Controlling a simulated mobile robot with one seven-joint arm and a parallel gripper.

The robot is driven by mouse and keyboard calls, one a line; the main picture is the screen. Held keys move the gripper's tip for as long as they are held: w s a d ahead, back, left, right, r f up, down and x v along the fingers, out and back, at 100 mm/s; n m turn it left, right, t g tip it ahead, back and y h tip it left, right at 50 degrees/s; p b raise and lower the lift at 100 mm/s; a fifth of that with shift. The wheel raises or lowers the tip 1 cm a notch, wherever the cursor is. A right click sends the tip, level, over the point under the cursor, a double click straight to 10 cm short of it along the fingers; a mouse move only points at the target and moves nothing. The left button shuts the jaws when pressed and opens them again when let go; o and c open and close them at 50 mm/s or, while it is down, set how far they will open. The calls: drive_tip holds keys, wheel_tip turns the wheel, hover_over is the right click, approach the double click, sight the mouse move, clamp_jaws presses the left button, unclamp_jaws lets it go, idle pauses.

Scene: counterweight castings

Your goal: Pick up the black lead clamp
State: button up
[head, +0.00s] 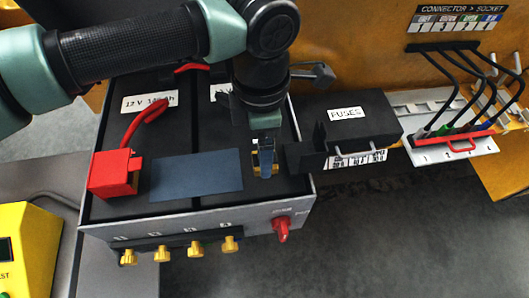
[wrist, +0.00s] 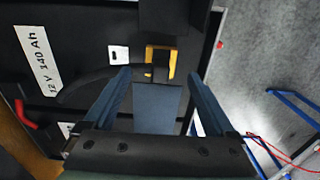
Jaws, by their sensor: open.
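The black lead clamp (wrist: 160,72) sits at a yellow terminal piece (wrist: 176,62) on the dark battery top, with a black lead (wrist: 95,86) running off to the left in the wrist view. My gripper (wrist: 160,76) is open, its two blue fingers apart on either side, with the clamp showing between and just beyond the tips. No contact is visible. In the head view my gripper (head: 265,168) points down at the right front of the battery top. It largely hides the clamp there; bits of yellow show around the fingers.
A blue-grey sheet (head: 197,175) lies left of my gripper, and a red clamp (head: 115,174) stands farther left. The black fuse box (head: 360,122) rises close on the right. A red knob (head: 281,228) and yellow knobs (head: 196,249) line the front. A connector board (head: 450,148) is far right.

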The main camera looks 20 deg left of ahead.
drive_tip(key=shift+w+d+f+p, duration=0.1)
drive_tip(key=shift+f+p, duration=0.1)
drive_tip(key=shift+f, duration=0.75)
drive_tip(key=shift+w+d+f+p, duration=0.1)
drive_tip(key=shift+f+p, duration=0.1)
drive_tip(key=shift+f, duration=0.75)
clamp_jaws()
